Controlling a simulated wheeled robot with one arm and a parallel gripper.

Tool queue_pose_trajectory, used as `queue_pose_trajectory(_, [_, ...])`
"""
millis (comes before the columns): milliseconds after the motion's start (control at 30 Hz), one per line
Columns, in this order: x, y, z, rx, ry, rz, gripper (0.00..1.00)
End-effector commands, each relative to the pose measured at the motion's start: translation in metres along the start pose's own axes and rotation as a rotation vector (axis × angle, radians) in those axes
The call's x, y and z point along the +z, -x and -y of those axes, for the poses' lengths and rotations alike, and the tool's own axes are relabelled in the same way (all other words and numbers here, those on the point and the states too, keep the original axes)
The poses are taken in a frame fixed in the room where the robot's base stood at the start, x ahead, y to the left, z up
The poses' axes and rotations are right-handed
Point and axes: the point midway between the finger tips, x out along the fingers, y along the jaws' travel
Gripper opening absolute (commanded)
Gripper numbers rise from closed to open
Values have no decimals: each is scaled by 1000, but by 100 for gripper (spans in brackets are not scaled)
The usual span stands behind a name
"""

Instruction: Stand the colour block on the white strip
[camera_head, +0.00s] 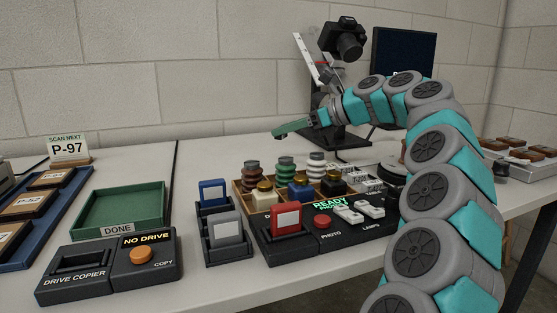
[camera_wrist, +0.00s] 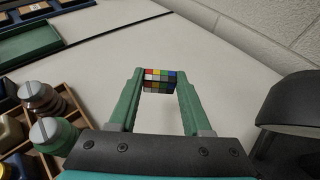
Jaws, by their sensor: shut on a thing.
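The colour block (camera_wrist: 159,86), a small piece with red, yellow, blue, green, white and grey squares, is between the fingertips of my gripper (camera_wrist: 158,76) in the wrist view. The green fingers are closed on its two sides. Pale table surface shows around and beyond it. In the head view my gripper (camera_head: 284,132) reaches left above the table behind the wooden tray; the block cannot be made out there. I cannot pick out the white strip in either view.
A copy stand with a black camera (camera_head: 343,38) stands behind my arm. A wooden tray (camera_wrist: 87,111) holds several knobbed pieces. A green DONE tray (camera_head: 123,208), drive copier (camera_head: 108,268) and button panel (camera_head: 336,239) lie nearer. Table left of my gripper is clear.

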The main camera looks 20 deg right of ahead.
Motion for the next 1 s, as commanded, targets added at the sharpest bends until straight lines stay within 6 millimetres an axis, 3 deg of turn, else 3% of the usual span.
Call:
queue_pose_trajectory(100, [-20, -8, -2, 5, 0, 1, 0])
queue_pose_trajectory(500, [-60, -25, -2, 4, 0, 0, 0])
queue_pose_trajectory(833, [-61, -26, -1, 2, 0, 0, 0])
queue_pose_trajectory(867, [-62, -26, -1, 2, 0, 0, 50])
queue_pose_trajectory(1000, [-62, -26, -1, 2, 0, 0, 65])
